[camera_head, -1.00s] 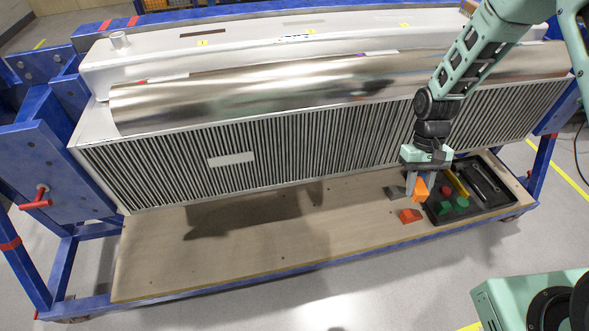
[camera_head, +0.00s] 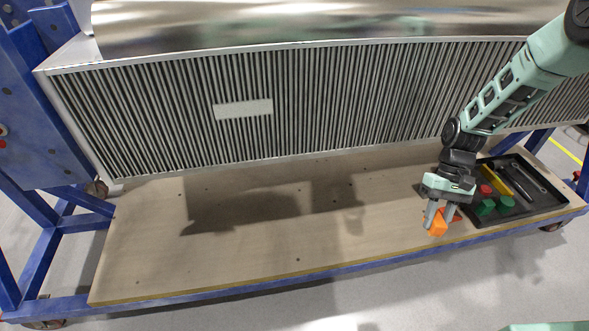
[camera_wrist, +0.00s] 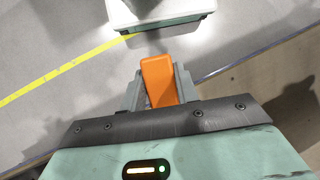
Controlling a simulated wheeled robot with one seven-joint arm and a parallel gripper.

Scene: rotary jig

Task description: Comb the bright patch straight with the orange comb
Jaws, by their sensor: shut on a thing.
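The bright patch (camera_head: 243,108) is a pale rectangle on the dark upright fins, left of centre in the head view. My gripper (camera_head: 434,217) is low at the right, over the wooden shelf, well to the right of and below the patch. It is shut on the orange comb (camera_head: 438,226), which hangs between the fingers. In the wrist view, my gripper (camera_wrist: 158,88) has the comb (camera_wrist: 160,78) between both fingers, its orange block pointing away from the wrist. The comb's teeth cannot be made out. Comb and patch are apart.
A black tray (camera_head: 548,206) with red, green and yellow pieces and dark tools stands right of my gripper. The wooden shelf (camera_head: 270,255) is clear to the left. Blue frame posts (camera_head: 45,120) stand at far left.

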